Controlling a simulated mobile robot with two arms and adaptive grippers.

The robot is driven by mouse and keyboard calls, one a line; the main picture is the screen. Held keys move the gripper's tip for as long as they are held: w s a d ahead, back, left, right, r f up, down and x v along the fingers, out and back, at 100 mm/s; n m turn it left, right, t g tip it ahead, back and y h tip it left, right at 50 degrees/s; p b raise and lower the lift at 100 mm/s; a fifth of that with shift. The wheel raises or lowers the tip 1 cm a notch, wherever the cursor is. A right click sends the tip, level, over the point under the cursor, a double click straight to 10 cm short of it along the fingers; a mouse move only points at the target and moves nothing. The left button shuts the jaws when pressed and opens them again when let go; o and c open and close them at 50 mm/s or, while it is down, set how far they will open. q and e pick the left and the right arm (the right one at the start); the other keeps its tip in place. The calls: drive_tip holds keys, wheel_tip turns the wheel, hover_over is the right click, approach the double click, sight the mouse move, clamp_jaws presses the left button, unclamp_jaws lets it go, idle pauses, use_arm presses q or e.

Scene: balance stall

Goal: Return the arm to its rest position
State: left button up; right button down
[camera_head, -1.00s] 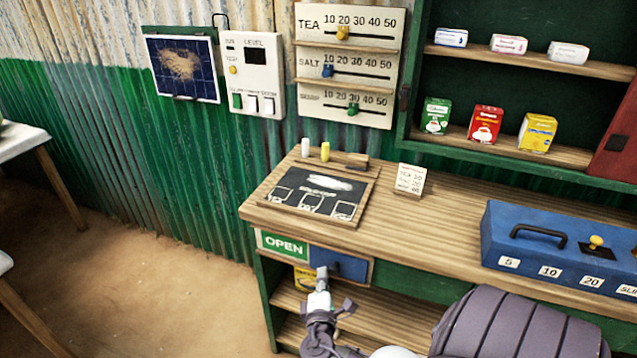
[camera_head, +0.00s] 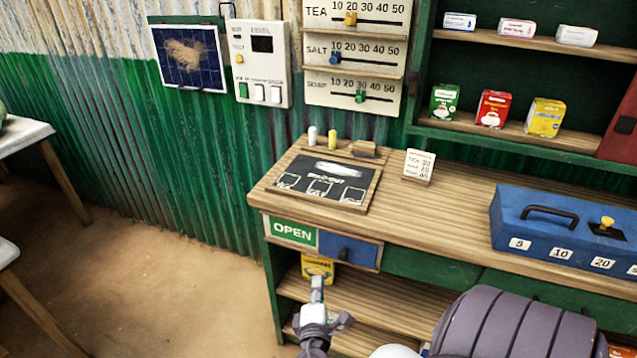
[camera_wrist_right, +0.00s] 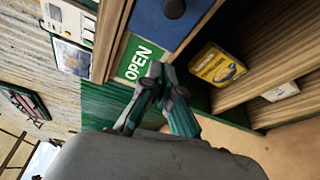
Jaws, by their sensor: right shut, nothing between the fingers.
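My right arm fills the lower right of the head view. My left gripper is not in view.
A yellow box (camera_head: 318,268) stands on the shelf behind the gripper. The counter (camera_head: 450,212) bears a blue cash box (camera_head: 545,225), a chalkboard (camera_head: 325,183) and a price card (camera_head: 419,166). Bare floor (camera_head: 180,300) lies to the left.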

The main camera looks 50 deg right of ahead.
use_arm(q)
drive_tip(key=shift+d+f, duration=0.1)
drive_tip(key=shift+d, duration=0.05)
use_arm(e)
drive_tip(key=shift+v, duration=0.85)
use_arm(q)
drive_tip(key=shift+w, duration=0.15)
use_arm(e)
drive_tip(key=shift+w+a, duration=0.1)
drive_tip(key=shift+w, duration=0.05)
